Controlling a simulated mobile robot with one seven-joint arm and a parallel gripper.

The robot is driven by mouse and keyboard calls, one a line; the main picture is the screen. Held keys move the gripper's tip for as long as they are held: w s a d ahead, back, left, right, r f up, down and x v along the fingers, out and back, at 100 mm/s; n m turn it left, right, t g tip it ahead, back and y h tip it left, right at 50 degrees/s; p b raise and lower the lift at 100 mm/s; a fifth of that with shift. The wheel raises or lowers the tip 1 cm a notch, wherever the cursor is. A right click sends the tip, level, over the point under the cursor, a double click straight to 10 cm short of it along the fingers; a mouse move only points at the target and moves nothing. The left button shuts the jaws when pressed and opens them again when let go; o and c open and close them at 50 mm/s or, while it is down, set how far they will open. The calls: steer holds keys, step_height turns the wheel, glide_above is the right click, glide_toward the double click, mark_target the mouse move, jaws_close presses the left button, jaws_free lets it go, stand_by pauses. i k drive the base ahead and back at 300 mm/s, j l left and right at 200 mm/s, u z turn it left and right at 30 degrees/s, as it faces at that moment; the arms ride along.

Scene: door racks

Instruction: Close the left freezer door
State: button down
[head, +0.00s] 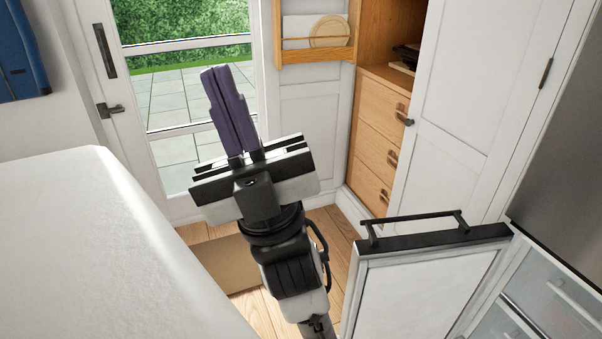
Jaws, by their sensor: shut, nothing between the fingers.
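The freezer door (425,290) stands open at the lower right. It has a pale inner panel and a dark top edge, with a dark bar handle (415,220) on its far side. The freezer (545,300) lies open to its right, showing clear-fronted drawers. My gripper (216,78) has purple fingers that are shut together and empty. It points up and away from me, to the left of the freezer door and apart from it. The lower part of the door is cut off by the picture edge.
A white rounded surface (90,250) fills the lower left. A glass door (185,100) stands behind my gripper. A tall white cupboard door (470,100) stands open beside wooden drawers (378,137). Wooden floor (328,222) shows between my arm and the freezer door.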

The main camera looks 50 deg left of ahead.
mark_target(420, 285)
steer(key=j+u, duration=0.1)
steer(key=u, duration=0.25)
steer(key=j+u, duration=0.15)
steer(key=u, duration=0.2)
steer(key=i+u, duration=0.1)
steer(key=u, duration=0.25)
steer(key=i+j, duration=0.35)
steer(key=j, duration=0.1)
